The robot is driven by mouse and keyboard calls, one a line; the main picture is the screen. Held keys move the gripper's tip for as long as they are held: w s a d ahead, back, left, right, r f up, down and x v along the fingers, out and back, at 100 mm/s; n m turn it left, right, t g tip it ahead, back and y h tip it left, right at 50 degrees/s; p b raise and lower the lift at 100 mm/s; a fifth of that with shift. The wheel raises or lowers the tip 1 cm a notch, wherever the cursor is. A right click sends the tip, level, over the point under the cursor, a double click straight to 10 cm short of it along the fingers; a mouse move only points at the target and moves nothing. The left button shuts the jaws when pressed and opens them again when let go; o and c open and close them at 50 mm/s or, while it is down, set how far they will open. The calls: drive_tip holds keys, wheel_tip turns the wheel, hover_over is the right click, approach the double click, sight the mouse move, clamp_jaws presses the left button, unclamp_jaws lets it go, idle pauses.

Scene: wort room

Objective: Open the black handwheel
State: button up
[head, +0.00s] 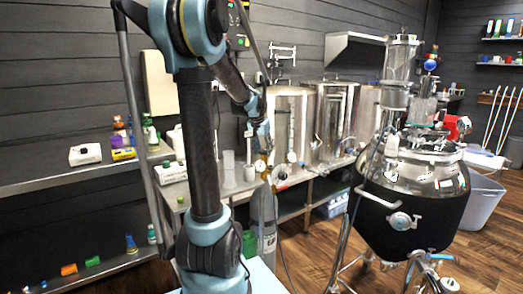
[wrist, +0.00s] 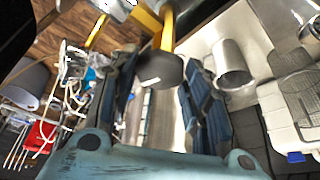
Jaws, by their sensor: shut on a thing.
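The black handwheel (wrist: 160,71) shows in the wrist view as a dark, round, knob-like piece at the upper middle, with a yellow stem rising behind it. My gripper (wrist: 161,78) has its two blue-grey fingers on either side of this piece and is shut on it. The finger contact itself is partly hard to make out. In the head view my gripper (head: 263,142) hangs near the middle, above a grey gas cylinder (head: 268,232) with a gauge fitting (head: 279,173) close by. The handwheel is too small or hidden to pick out there.
Steel tanks (head: 290,125) stand on a bench behind. A black-jacketed kettle (head: 400,222) on legs stands at the right, with a white bin (head: 482,203) beyond it. A wall shelf (head: 60,183) with bottles and boxes is at the left. Wooden floor between is partly clear.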

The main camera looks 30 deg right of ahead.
drive_tip(key=n, duration=0.2)
drive_tip(key=n+t+y, duration=0.1)
drive_tip(key=n, duration=0.1)
drive_tip(key=shift+d+n, duration=0.2)
drive_tip(key=shift+n, duration=0.1)
drive_tip(key=n+y, duration=0.1)
drive_tip(key=n, duration=0.1)
drive_tip(key=n+t+y, duration=0.1)
drive_tip(key=n, duration=0.1)
drive_tip(key=shift+d+n, duration=0.15)
drive_tip(key=shift+n, duration=0.15)
drive_tip(key=n, duration=0.2)
drive_tip(key=n+y, duration=0.1)
drive_tip(key=n, duration=0.1)
drive_tip(key=shift+s+d+y, duration=0.1)
drive_tip(key=shift+d+y, duration=0.1)
drive_tip(key=shift+y, duration=0.1)
drive_tip(key=shift+d+n+g+y, duration=0.1)
drive_tip(key=shift+n+g+y, duration=0.45)
drive_tip(key=shift+n, duration=1.55)
drive_tip(key=shift+y, duration=0.25)
drive_tip(key=o, duration=1)
drive_tip(key=shift+f, duration=0.1)
drive_tip(key=shift+o, duration=0.3)
